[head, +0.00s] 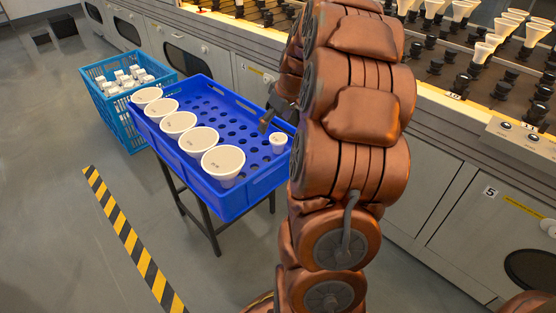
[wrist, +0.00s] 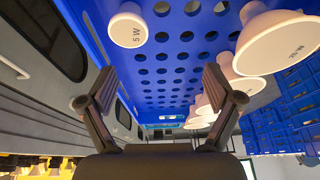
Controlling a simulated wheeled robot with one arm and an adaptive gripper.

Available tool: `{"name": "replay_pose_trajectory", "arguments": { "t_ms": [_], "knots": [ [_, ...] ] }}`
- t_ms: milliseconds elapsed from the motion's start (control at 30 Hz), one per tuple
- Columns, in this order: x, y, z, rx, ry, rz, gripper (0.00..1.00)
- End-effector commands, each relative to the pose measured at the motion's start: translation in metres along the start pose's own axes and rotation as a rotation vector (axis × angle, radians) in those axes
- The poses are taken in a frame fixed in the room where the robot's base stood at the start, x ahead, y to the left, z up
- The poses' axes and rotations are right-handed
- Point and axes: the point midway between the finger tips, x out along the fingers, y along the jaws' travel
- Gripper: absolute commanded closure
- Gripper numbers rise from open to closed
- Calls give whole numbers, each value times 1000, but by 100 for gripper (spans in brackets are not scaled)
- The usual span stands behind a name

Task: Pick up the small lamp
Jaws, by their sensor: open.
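The small lamp (head: 279,142) stands in the blue tray (head: 232,202), near its right side. It is white with a round top and sits apart from the larger lamps. In the wrist view the small lamp (wrist: 128,28) shows a "5 W" mark on its face. My gripper (wrist: 160,92) is open, with nothing between its fingers, and the small lamp lies beyond the fingertips toward the top left. In the head view my gripper (head: 268,118) is partly hidden by my arm and is over the tray, just left of the small lamp.
Several larger white lamps (head: 223,160) stand in a row along the tray's left side. A blue crate (head: 125,115) with white boxes is behind the tray. A long grey bench (head: 215,62) with lit racks of lamps runs along the back and right. Striped tape (head: 128,235) marks the floor.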

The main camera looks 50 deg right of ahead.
Motion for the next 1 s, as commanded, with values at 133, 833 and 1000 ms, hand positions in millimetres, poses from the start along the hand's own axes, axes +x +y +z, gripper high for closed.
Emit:
{"name": "replay_pose_trajectory", "arguments": {
  "t_ms": [133,833,1000],
  "knots": [
    [26,29,12,6,19,23,10],
    [82,46,14,6,26,34,10],
    [104,46,14,6,26,32,10]
  ]
}}
